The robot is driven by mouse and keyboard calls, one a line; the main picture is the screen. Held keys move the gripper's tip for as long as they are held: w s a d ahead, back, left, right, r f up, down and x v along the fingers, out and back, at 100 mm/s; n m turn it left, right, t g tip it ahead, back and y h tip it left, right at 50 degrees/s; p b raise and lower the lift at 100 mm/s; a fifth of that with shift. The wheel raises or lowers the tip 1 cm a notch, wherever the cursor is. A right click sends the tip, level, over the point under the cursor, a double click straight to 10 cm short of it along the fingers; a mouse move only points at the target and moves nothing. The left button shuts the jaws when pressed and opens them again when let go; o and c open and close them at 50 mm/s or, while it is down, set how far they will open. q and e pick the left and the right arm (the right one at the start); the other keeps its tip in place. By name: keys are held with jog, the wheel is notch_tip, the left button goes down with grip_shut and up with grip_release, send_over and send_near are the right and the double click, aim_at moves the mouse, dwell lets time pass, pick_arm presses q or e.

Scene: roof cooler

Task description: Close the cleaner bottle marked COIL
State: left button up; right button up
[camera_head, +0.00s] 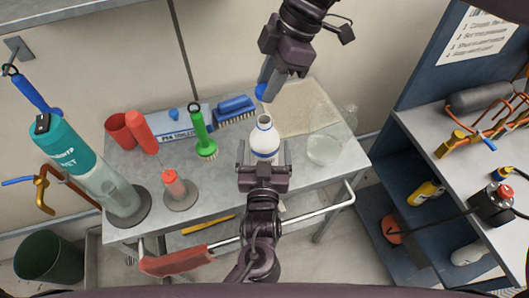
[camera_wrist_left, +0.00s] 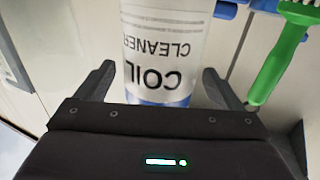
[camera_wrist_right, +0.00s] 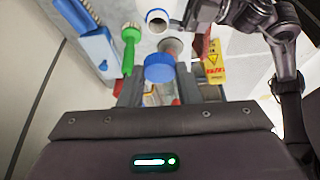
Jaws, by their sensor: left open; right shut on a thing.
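The white COIL cleaner bottle (camera_head: 264,136) stands upright on the grey table, its mouth uncapped. Its label, COIL CLEANER, shows upside down in the left wrist view (camera_wrist_left: 165,45). My left gripper (camera_head: 262,155) is open, with one finger on each side of the bottle; I cannot tell whether they touch it. My right gripper (camera_head: 266,84) is shut on a blue cap (camera_head: 260,91), held above and apart from the bottle. In the right wrist view the cap (camera_wrist_right: 159,68) is between the fingers, and the bottle's open mouth (camera_wrist_right: 157,18) lies beyond it.
A green brush (camera_head: 201,135) and a blue brush (camera_head: 235,109) stand left of the bottle. A clear jar (camera_head: 325,148) stands right of it. A blue shelf unit (camera_head: 400,190) is at right.

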pick_arm(q)
jog(key=shift+w, duration=1.6)
jog(key=c, duration=1.5)
jog(key=shift+o, duration=0.2)
pick_arm(e)
send_over(259, 128)
jog(key=w+d, duration=0.1)
jog(key=d, duration=0.1)
jog(key=shift+f, duration=2.5)
jog(key=shift+f, duration=0.9)
jog(key=shift+f, duration=0.55)
